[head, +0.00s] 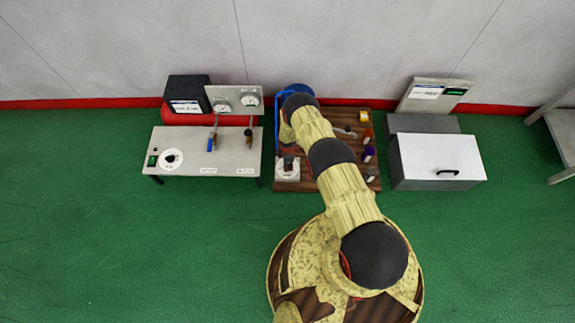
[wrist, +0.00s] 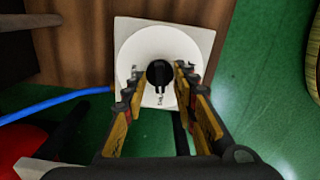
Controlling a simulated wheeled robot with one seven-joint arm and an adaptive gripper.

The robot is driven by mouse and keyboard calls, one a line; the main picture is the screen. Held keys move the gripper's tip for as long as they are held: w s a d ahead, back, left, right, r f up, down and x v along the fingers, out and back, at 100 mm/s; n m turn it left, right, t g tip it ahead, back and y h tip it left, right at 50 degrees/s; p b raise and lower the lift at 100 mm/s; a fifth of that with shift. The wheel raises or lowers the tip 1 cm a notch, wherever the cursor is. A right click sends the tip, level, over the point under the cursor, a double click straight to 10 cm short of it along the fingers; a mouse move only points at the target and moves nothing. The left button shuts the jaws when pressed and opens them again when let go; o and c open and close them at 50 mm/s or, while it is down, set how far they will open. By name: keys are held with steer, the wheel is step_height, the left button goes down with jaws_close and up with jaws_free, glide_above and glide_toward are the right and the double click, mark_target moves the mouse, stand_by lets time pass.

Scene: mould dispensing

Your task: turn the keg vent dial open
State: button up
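The keg vent dial is a white round plate (wrist: 140,45) on a square base, with a black knob (wrist: 160,72) at its centre. In the wrist view the knob's black bar points down toward small lettering too small to read. In the head view the dial's plate (head: 287,174) sits at the front left of the brown wooden table. My gripper (wrist: 157,72) is open, with one finger on each side of the knob. A gap shows on the left; the right fingertip is close, and I cannot tell whether it touches. My gripper partly covers the dial in the head view.
A blue hose (wrist: 55,103) runs to the dial's left side. A grey table (head: 235,151) with gauges and another dial (head: 170,158) stands left. A white lidded box (head: 425,158) stands right. Small bottles (head: 367,153) stand on the wooden table.

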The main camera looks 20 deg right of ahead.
jaws_close()
stand_by(0.6)
